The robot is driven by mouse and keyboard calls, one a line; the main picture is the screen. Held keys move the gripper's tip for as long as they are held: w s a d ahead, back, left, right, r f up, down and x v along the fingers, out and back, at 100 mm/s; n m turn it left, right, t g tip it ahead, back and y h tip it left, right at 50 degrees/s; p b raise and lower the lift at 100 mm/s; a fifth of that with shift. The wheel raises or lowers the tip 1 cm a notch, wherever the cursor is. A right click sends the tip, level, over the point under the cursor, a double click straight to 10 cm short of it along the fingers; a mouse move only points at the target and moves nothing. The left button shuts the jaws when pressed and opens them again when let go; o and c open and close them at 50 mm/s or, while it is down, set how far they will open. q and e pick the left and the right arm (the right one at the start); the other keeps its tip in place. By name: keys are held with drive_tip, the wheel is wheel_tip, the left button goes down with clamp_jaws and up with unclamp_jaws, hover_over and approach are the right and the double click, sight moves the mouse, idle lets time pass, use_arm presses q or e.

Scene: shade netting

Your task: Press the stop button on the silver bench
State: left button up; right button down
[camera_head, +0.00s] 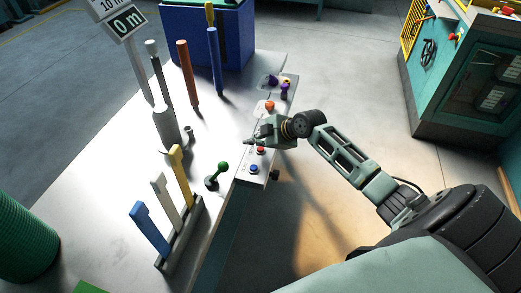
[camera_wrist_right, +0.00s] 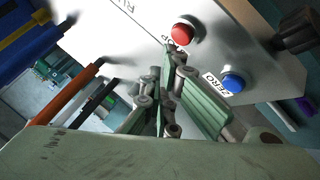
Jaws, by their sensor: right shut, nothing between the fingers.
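The silver bench (camera_head: 120,175) runs diagonally through the head view. A grey button panel (camera_head: 251,178) sits along its right edge. It carries a red button (camera_head: 261,150) and a blue button (camera_head: 254,168). In the right wrist view, the red button (camera_wrist_right: 183,33) stands next to a partly hidden label ending in "OP", and the blue button (camera_wrist_right: 233,82) next to "ZERO". My right gripper (camera_head: 248,141) is shut and empty over the panel, just beyond the red button. In the right wrist view its fingertips (camera_wrist_right: 168,50) appear below-left of the red button; contact cannot be told. My left gripper is out of view.
A green-knobbed lever (camera_head: 217,174) stands left of the panel. Yellow, white and blue upright handles (camera_head: 150,230) stand nearer. Tall orange (camera_head: 188,80) and blue (camera_head: 215,62) posts rise farther back. An orange-red knob (camera_head: 270,106) lies beyond my gripper.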

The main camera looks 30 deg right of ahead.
sight(256, 154)
drive_tip(key=shift+f, duration=0.3)
drive_tip(key=shift+f+b, duration=0.55)
drive_tip(key=shift+b, duration=0.1)
idle(0.5)
drive_tip(key=shift+r, duration=0.1)
drive_tip(key=shift+r+p, duration=0.8)
drive_tip(key=shift+r, duration=0.1)
wheel_tip(256, 154, up, 6)
drive_tip(key=p, duration=0.5)
